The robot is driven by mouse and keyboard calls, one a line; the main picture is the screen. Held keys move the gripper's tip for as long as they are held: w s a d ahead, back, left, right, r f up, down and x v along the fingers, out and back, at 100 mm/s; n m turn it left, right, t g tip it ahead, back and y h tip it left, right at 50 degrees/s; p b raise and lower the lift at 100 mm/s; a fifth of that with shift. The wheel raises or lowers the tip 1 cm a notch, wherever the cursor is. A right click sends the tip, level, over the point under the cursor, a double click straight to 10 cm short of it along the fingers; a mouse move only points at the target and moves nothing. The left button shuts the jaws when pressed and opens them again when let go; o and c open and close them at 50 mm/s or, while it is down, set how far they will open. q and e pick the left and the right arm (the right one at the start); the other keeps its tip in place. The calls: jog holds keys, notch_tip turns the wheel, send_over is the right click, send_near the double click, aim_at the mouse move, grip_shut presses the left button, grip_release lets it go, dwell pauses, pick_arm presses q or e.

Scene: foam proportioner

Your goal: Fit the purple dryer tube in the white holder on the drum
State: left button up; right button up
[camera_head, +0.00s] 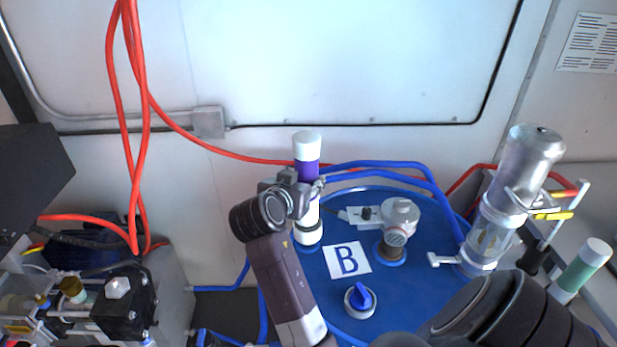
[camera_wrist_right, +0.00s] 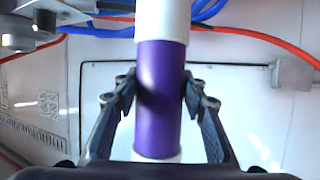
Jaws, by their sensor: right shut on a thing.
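The purple dryer tube (camera_head: 307,174), with white ends, stands about upright above the back left of the blue drum (camera_head: 335,292). My right gripper (camera_head: 293,184) is shut on its purple middle. In the right wrist view the purple tube (camera_wrist_right: 160,95) passes between the two fingers of my right gripper (camera_wrist_right: 160,92). A white upright part with a dark band and a wider base, seemingly the white holder (camera_head: 308,236), shows directly below the tube. The gripper partly hides where they meet, so I cannot tell whether the tube is seated. My left gripper is not in view.
A grey valve fitting (camera_head: 398,222), a blue knob (camera_head: 361,299) and a "B" label (camera_head: 347,260) are on the drum. Blue hoses (camera_head: 385,166) run close behind the tube. A clear-and-metal canister (camera_head: 505,200) and a green tube (camera_head: 582,268) stand at the right.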

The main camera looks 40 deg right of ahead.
jog(key=f, duration=0.1)
jog(key=f+b, duration=0.2)
jog(key=shift+w+d+f, duration=0.15)
jog(key=shift+d+f, duration=0.15)
jog(key=shift+f+b, duration=0.55)
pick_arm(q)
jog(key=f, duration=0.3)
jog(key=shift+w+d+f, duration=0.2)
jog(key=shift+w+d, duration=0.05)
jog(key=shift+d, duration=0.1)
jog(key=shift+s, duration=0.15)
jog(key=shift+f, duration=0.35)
pick_arm(e)
jog(key=shift+f, duration=0.45)
jog(key=o, duration=1.2)
